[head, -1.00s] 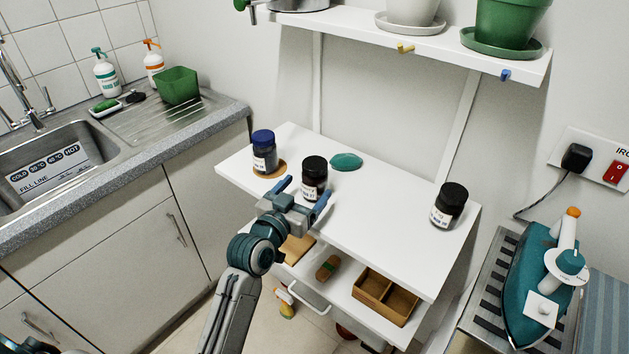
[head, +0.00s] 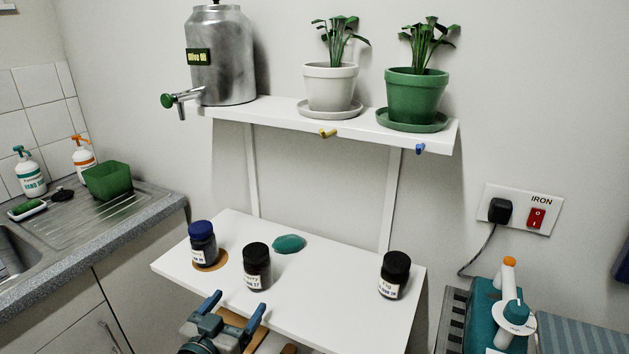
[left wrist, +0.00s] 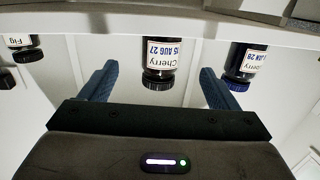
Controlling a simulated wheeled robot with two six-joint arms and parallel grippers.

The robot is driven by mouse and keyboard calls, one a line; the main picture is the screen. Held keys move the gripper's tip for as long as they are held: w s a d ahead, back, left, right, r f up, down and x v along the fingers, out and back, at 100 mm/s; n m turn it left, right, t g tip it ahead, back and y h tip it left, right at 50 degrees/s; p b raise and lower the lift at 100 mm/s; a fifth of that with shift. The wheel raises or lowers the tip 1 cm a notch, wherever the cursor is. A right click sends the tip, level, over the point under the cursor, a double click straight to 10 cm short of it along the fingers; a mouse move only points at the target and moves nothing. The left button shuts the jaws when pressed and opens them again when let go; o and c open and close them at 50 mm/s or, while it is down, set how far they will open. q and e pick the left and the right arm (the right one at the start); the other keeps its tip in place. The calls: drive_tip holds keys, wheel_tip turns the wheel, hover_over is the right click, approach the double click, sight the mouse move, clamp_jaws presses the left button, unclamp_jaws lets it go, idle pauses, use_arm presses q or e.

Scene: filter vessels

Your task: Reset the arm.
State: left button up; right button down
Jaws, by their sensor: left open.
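My left gripper (head: 237,308) is open and empty at the front edge of the white table, in front of and below the middle dark jar (head: 257,268). That jar stands upright, apart from the fingers. In the left wrist view it shows upside down between the two blue fingers, with a label reading "Cherry" (left wrist: 163,50). A blue-lidded jar (head: 203,246) stands on a round tan coaster to its left. A black-lidded jar (head: 394,275) stands at the table's right; its label reads "Fig". My right gripper is not in view.
The white table (head: 335,300) also holds a flat green oval (head: 289,243). Above it a shelf (head: 285,112) bears a metal urn (head: 221,60) and two potted plants.

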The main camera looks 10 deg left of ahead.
use_arm(q)
drive_tip(key=s+a+f+g+y, duration=0.1)
drive_tip(key=s+a+f+g, duration=0.1)
drive_tip(key=s+f+g, duration=0.5)
drive_tip(key=s+a+f+n+g+y, duration=0.15)
drive_tip(key=s+f, duration=0.25)
drive_tip(key=s, duration=0.7)
drive_tip(key=s+a+f+g+y, duration=0.2)
drive_tip(key=s+f+g, duration=0.35)
drive_tip(key=s, duration=0.35)
drive_tip(key=s+f+x, duration=0.1)
drive_tip(key=s+x, duration=0.2)
drive_tip(key=x, duration=1.1)
drive_tip(key=s+f+x, duration=0.1)
drive_tip(key=s+x, duration=0.3)
drive_tip(key=x, duration=0.9)
drive_tip(key=s+f, duration=0.8)
drive_tip(key=f, duration=0.2)
drive_tip(key=s+a+f+g, duration=0.1)
drive_tip(key=s+f, duration=0.6)
drive_tip(key=f, duration=0.4)
drive_tip(key=shift+s, duration=0.35)
drive_tip(key=shift+a+f+h, duration=0.1)
drive_tip(key=shift+f+h, duration=0.05)
drive_tip(key=shift+h, duration=0.1)
